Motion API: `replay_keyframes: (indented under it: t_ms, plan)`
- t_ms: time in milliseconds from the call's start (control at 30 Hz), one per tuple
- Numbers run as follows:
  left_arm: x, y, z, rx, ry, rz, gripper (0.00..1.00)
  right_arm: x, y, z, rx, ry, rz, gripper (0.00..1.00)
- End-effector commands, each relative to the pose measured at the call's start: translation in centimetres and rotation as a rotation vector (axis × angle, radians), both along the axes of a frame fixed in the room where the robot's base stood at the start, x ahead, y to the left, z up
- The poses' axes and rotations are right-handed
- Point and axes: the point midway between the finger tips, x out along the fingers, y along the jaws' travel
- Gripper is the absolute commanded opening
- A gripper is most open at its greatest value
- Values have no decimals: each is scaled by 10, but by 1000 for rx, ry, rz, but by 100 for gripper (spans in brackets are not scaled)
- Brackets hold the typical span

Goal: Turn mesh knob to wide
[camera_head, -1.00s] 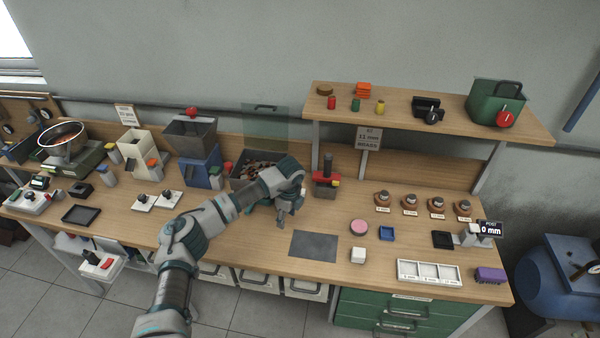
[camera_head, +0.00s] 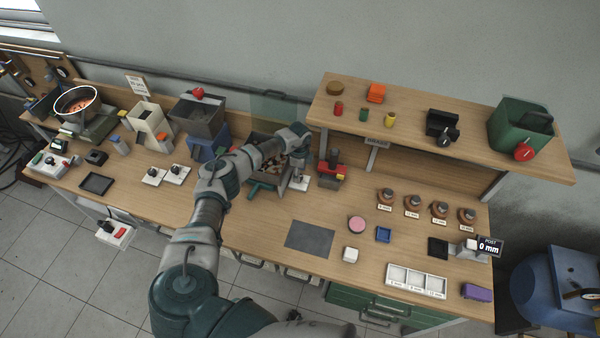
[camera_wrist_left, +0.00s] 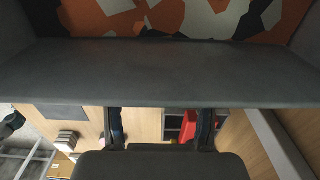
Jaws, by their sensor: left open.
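My left gripper (camera_head: 299,182) is over the bench, beside the dark bin of chips (camera_head: 263,190). In the left wrist view its two fingers (camera_wrist_left: 160,128) are apart with nothing held between them. Several knobs show, and I cannot tell which is the mesh knob. Two small dark knobs (camera_head: 153,175) (camera_head: 176,172) sit on white plates left of my arm. A dark knob (camera_head: 447,138) is on the black unit on the shelf. My gripper is apart from all of these. My right gripper is out of view.
The grey hopper with a red knob on top (camera_head: 198,115) stands behind my arm. A grey mat (camera_head: 309,238) lies bare in front. The raised shelf (camera_head: 400,105) overhangs the back right.

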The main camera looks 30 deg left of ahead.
Motion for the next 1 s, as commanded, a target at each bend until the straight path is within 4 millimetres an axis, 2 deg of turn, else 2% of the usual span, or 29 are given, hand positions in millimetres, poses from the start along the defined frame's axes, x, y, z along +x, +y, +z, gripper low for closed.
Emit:
replay_keyframes:
  t_ms: [100, 200, 467, 600, 700, 867, 1000]
  plan:
    - [1, 0, -14, -1, 1, 1, 56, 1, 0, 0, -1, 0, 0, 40]
    - [0, 0, -20, -1, 0, 0, 56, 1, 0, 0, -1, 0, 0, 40]
    - [-1, 1, -20, -1, -1, 0, 56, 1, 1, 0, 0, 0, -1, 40]
    - [0, 0, -20, -1, -1, -1, 21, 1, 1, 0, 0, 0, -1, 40]
    - [0, 0, -20, -1, -2, -1, 0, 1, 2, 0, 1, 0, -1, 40]
    - [1, -1, -20, 0, -2, -28, 0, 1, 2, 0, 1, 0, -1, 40]
    - [1, -1, -20, -1, -4, -177, 0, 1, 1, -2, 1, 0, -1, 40]
